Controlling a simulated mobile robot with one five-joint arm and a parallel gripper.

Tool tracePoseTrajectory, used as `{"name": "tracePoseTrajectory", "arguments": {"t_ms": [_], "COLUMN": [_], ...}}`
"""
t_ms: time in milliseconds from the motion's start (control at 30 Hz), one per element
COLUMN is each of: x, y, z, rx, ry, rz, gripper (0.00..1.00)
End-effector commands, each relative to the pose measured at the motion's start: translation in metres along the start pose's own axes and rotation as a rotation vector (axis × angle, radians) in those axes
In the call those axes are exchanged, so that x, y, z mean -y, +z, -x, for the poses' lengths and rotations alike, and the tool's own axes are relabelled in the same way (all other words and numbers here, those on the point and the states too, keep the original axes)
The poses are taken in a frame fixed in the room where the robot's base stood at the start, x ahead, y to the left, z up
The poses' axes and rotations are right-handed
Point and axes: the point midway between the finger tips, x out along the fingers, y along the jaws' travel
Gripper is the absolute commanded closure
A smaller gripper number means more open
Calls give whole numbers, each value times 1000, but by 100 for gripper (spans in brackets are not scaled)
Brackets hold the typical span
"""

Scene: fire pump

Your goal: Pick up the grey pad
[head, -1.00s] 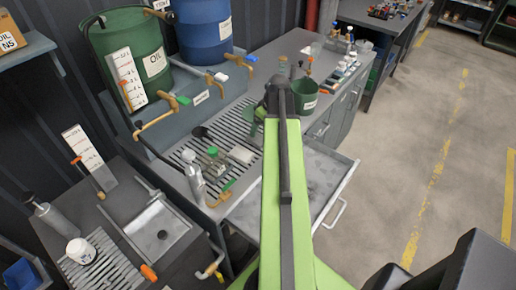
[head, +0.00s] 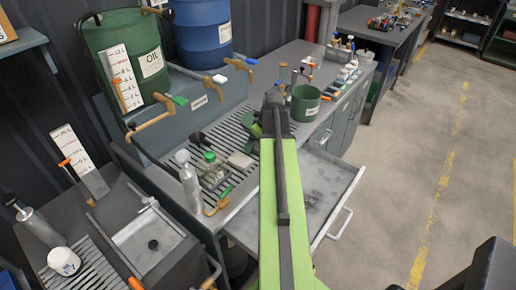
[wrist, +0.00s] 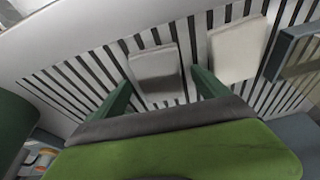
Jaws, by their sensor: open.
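The grey pad (wrist: 157,72) lies on the slatted grate of the bench, as the wrist view shows. My gripper (wrist: 162,80) is open, with its two green fingers pointing toward the pad, one to each side of it in the picture. I cannot tell how high the fingers are above the grate. A paler, cream pad (wrist: 238,48) lies just right of the grey one. In the head view my gripper (head: 257,130) is over the grate, partly behind my arm. The cream pad (head: 240,160) shows to its left there; the grey pad is hidden.
A glass jar with a green lid (head: 211,168) and a silver bottle (head: 188,178) stand left of the pads. A green cup (head: 306,102) stands to the right. An open drawer (head: 335,180) juts out in front. Oil (head: 130,50) and blue drums (head: 203,35) stand behind.

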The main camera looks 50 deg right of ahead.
Motion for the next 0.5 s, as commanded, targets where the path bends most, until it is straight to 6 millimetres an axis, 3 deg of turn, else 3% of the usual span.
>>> {"name": "tracePoseTrajectory", "arguments": {"t_ms": [267, 500], "x": [0, 0], "y": [1, 1], "z": [-3, -2], "rx": [0, 0], "ry": [0, 0], "rz": [-1, -1], "gripper": [16, 47]}}
